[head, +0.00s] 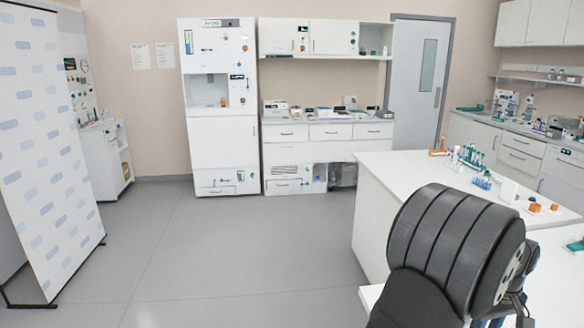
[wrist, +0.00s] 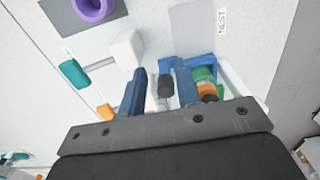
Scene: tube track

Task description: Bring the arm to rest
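My gripper (wrist: 160,72) shows in the wrist view with its two dark blue fingers apart. A dark-capped object (wrist: 166,86) shows in the gap between them, with space on either side; I cannot tell how far below the fingers it is. In the head view, a dark ribbed part of my own arm fills the lower right over the white bench. My fingers cannot be made out there.
Right of my fingers in the wrist view is a blue holder (wrist: 203,62) with green and orange items. A white block (wrist: 127,48), teal piece (wrist: 75,73) and purple ring (wrist: 93,8) lie left. Tube racks (head: 468,157) stand on the bench (head: 400,180). The floor (head: 230,250) is clear.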

